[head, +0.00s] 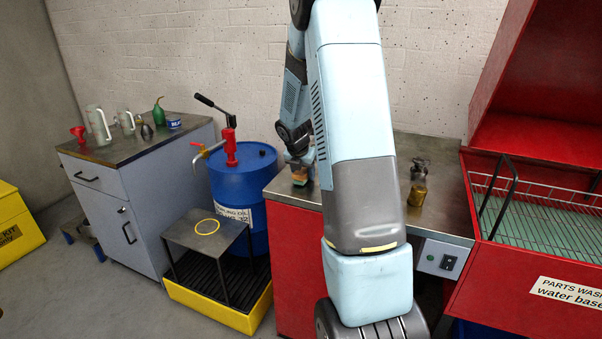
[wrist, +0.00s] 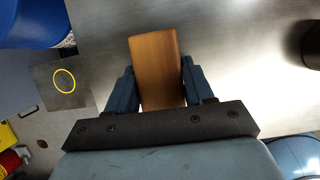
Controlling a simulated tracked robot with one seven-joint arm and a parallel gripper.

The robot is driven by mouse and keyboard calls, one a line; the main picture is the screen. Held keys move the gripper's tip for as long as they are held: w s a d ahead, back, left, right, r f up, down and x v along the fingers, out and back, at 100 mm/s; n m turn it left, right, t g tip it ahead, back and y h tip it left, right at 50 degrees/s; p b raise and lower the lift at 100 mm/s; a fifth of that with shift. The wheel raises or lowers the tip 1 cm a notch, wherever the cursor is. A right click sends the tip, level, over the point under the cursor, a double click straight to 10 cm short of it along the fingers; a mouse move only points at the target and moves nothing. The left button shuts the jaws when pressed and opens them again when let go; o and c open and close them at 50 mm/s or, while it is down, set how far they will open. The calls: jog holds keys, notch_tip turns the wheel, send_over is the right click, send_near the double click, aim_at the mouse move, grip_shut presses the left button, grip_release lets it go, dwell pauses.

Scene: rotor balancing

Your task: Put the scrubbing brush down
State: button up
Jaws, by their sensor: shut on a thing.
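The scrubbing brush (wrist: 155,65) shows its wooden back in the wrist view, between the two dark fingers. My gripper (wrist: 160,85) is shut on it. In the head view my gripper (head: 300,165) is at the left end of the red cabinet's metal top (head: 445,207), partly behind my arm. The brush (head: 299,178) shows there as a small brown and green piece just under the fingers, low over the top. I cannot tell whether it touches the surface.
A brass cylinder (head: 417,195) and a dark metal part (head: 420,169) stand on the top, right of my arm. The red parts washer (head: 520,250) is at the right. A blue drum (head: 240,180) and a small stand with a yellow ring (head: 207,227) are left.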

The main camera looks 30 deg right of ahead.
jog(key=shift+s+f, duration=0.15)
jog(key=shift+f, duration=0.15)
